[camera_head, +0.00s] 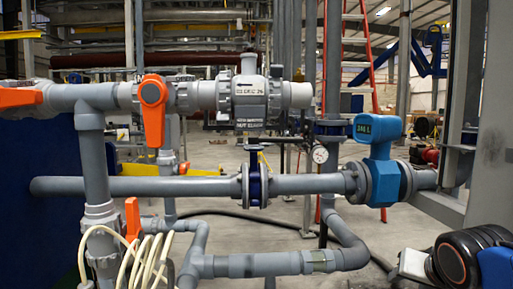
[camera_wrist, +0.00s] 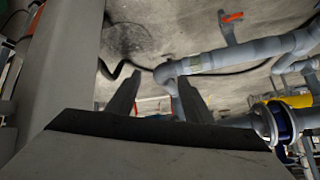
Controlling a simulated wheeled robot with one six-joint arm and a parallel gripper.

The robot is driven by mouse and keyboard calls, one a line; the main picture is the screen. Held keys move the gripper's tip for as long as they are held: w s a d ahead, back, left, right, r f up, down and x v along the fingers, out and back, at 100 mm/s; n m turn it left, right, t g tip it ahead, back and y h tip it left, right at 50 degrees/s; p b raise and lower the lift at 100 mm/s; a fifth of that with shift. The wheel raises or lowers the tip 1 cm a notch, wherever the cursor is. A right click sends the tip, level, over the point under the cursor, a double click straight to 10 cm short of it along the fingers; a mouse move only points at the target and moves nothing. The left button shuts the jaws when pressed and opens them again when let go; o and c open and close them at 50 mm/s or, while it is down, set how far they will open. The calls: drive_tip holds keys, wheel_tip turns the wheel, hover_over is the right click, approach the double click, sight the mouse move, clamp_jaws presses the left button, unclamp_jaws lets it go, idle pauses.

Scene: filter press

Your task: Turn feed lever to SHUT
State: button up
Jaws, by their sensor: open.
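Grey pipework carries several orange lever handles in the head view. One orange lever (camera_head: 153,110) hangs down from the upper pipe, left of centre. Another orange lever (camera_head: 20,97) lies sideways at the left edge. A smaller orange lever (camera_head: 132,218) stands upright low on the left, behind pale hoses. I cannot tell which one is the feed lever, and no SHUT mark is readable. In the wrist view, my gripper (camera_wrist: 158,97) is open and empty, its two dark fingers apart. An orange handle (camera_wrist: 232,17) sits on a pipe beyond it, at upper right, clear of the fingers.
A blue meter (camera_head: 381,165) sits on the middle pipe (camera_head: 310,183) at right. Pale hoses (camera_head: 140,262) loop at lower left. A grey post (camera_head: 488,130) stands at the right edge. A red ladder (camera_head: 367,60) is behind. Open floor (camera_head: 410,240) shows at lower right.

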drive_tip(key=w+a+r+m+t, duration=0.1)
drive_tip(key=w+r+m+t, duration=0.1)
drive_tip(key=w+r, duration=0.35)
drive_tip(key=w+r+m+t, duration=0.1)
drive_tip(key=w+r+t, duration=0.15)
drive_tip(key=w, duration=0.55)
drive_tip(key=m+t+y, duration=0.4)
drive_tip(key=y, duration=0.9)
approach(298, 142)
drive_tip(key=x, duration=1.2)
drive_tip(key=c, duration=0.8)
